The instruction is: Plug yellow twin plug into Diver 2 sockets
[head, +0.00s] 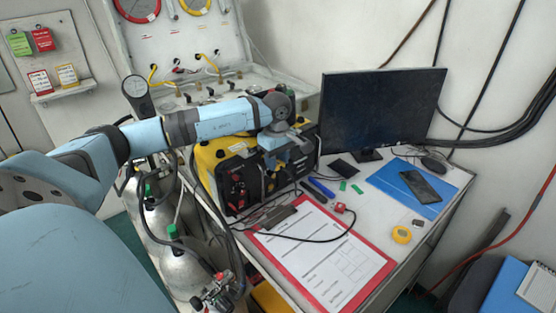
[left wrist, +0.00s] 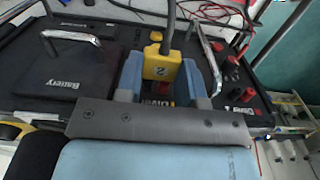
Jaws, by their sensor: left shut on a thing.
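The yellow twin plug (left wrist: 158,64), marked 2 with a dark cable rising from it, is between the blue fingers of my left gripper (left wrist: 160,80) in the left wrist view. The gripper is shut on it. In the head view my left gripper (head: 284,152) is at the right part of the yellow and black panel box (head: 238,182), and the plug cannot be made out there. A partly covered "Diver" label shows just below the plug. The Diver 2 sockets are hidden, so I cannot tell whether the plug touches them. My right gripper is not in view.
The Battery lid (left wrist: 75,72) is left of the plug, and red sockets by the Diver 1 label (left wrist: 231,75) are right. Metal handles stand on both sides. A monitor (head: 378,105), clipboard (head: 318,258) and blue folder (head: 405,188) are on the bench. Gas cylinders stand left.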

